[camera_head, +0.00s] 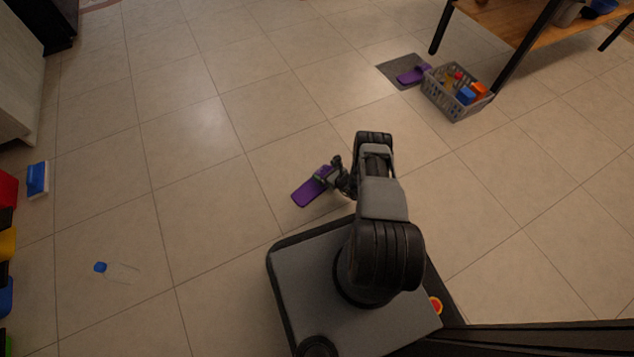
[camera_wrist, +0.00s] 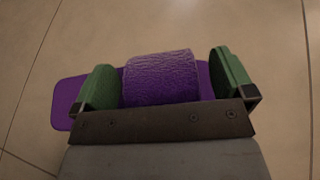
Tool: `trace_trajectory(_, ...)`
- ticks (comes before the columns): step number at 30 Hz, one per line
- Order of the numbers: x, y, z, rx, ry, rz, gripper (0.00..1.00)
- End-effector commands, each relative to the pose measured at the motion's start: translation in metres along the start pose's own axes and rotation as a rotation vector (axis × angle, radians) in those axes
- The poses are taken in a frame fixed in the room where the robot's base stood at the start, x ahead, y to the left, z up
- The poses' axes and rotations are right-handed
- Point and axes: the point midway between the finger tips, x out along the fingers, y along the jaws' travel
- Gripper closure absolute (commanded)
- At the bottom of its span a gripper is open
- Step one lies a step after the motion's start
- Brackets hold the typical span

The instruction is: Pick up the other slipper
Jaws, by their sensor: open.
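A purple slipper (camera_head: 312,188) lies on the tiled floor just in front of my base in the head view. In the wrist view its strap (camera_wrist: 161,78) stands between the two green fingers of my gripper (camera_wrist: 166,80), with a narrow gap at the right finger and little or none visible at the left. My gripper (camera_head: 334,172) is open and low over the slipper. Part of the slipper's sole is hidden by my gripper. Another purple slipper (camera_head: 412,75) lies on a grey mat (camera_head: 392,68) at the upper right, beside a basket.
A grey basket (camera_head: 449,107) with several colored items stands at the upper right near a wooden table (camera_head: 505,22). The middle floor is clear.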

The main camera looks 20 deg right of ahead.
Motion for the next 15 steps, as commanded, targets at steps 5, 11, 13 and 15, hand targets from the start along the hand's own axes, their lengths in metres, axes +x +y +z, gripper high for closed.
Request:
trace_trajectory(5,0.0004,0.001,0.0006,-0.001,0.0,0.002,0.08)
trace_trajectory(11,0.0004,0.0012,0.0007,-0.001,0.0,0.002,0.27)
trace_trajectory(13,0.0002,0.0008,0.0006,-0.001,0.0,0.002,0.33)
trace_trajectory(15,-0.0002,0.0001,0.0004,0.0,0.0,0.001,0.4)
